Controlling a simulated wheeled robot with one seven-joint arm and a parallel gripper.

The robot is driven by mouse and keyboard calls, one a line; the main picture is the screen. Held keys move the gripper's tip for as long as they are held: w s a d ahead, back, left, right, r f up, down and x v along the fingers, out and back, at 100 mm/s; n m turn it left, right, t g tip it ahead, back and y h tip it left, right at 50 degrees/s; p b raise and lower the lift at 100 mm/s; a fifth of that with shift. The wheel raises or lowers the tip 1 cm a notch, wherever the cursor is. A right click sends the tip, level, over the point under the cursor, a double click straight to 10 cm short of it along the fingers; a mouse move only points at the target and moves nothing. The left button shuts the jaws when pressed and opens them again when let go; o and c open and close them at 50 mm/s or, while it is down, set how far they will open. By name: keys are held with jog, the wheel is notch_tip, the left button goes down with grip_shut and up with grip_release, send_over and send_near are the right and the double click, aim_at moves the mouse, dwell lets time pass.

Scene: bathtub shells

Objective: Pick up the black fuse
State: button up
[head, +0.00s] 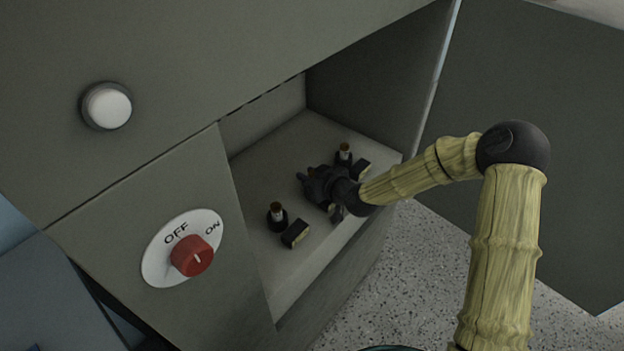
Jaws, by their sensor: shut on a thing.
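My gripper (318,184) is inside the open compartment of the grey cabinet, low over its floor and between two upright dark pieces. It is shut on a dark thing, most likely the black fuse, which blends with the dark fingers and is largely hidden. One upright piece (277,217), black with a brown and pale top, stands at the front left. A similar upright piece (344,154) stands behind my gripper. A small black block (295,234) with a yellowish face lies beside the front piece. Another such block (361,169) is right of my gripper.
The compartment floor (268,153) is pale grey, with walls at the back and right. A red knob (192,256) on an OFF/ON plate and a white round button (107,106) sit on the cabinet front. A dark panel (530,130) stands at the right. Speckled floor (400,270) shows below.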

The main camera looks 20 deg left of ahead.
notch_tip(320, 180, up, 10)
jog(key=p, duration=0.2)
dwell(0.7)
